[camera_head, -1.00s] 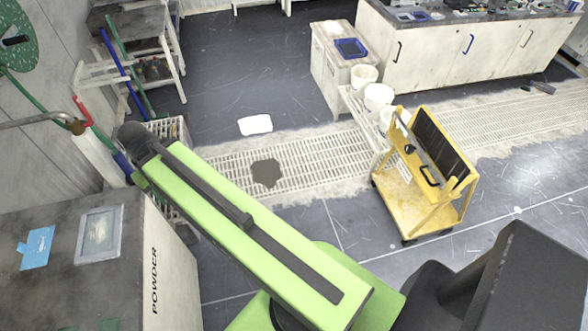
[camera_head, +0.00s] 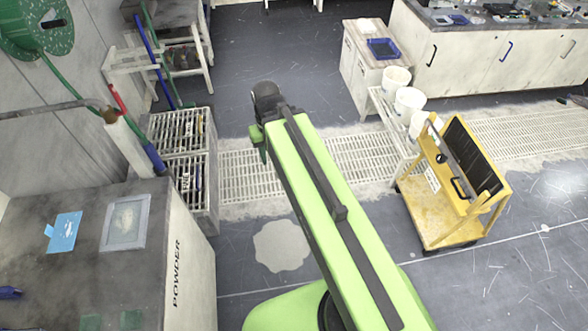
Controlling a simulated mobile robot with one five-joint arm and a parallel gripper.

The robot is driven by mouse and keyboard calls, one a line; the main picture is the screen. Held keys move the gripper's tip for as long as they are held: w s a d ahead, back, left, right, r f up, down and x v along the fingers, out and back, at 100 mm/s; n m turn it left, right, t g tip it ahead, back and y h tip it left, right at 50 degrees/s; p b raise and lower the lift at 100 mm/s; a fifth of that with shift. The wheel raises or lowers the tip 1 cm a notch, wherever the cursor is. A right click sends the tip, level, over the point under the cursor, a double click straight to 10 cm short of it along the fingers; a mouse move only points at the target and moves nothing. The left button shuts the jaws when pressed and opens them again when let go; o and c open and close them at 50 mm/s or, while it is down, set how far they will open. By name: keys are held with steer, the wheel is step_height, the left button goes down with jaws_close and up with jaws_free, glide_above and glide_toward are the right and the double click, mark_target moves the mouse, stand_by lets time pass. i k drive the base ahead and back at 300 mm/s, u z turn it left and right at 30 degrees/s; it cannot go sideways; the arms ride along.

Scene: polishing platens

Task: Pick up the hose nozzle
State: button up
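A blue piece (camera_head: 154,160), which looks like the hose nozzle, is at the end of a green hose (camera_head: 85,100) at the left. The hose comes from a green reel (camera_head: 38,28) on the wall. The blue piece is beside a pale upright post and close to the crate rack. My light green arm reaches up the middle of the picture, and its dark wrist end is to the right of the blue piece, clearly apart from it. My gripper's fingers do not show, so I see nothing held.
A grey cabinet marked POWDER (camera_head: 185,260) stands at lower left. A slatted white crate rack (camera_head: 212,185) is behind it. A yellow cart (camera_head: 430,215) and white buckets (camera_head: 409,100) are at right. Open floor and a grating (camera_head: 240,178) lie between.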

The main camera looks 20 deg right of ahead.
mark_target(148, 147)
steer(key=u, duration=2.4)
steer(key=k, duration=0.6)
steer(key=z, duration=0.45)
steer(key=i, duration=1.05)
steer(key=u, duration=0.1)
